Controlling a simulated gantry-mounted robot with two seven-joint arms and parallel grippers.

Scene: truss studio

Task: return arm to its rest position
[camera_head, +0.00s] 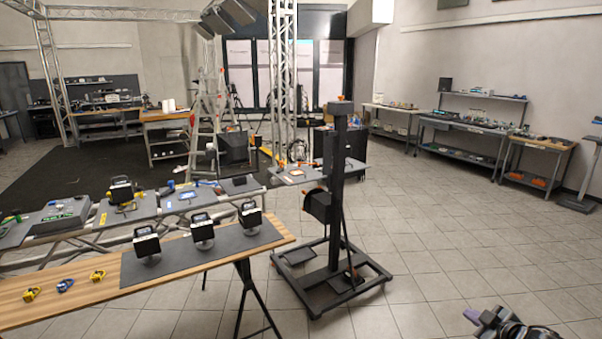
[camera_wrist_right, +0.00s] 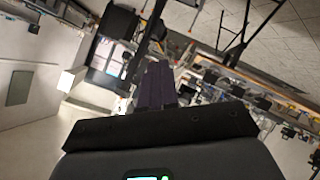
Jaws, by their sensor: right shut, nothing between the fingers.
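My right gripper (camera_head: 473,317) shows at the bottom right corner of the head view, over the tiled floor and well apart from the tables. Its purple fingers also show in the right wrist view (camera_wrist_right: 156,84), pressed together with nothing between them. The right wrist view is tilted, with the room turned on its side. Most of my right arm is outside the head view. My left gripper is not in view.
A wooden table (camera_head: 60,300) at the left holds several dark devices on a dark mat (camera_head: 165,266) and small yellow and blue items. A black wheeled stand (camera_head: 337,200) is in the middle. Tiled floor (camera_head: 450,240) around my right gripper is clear.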

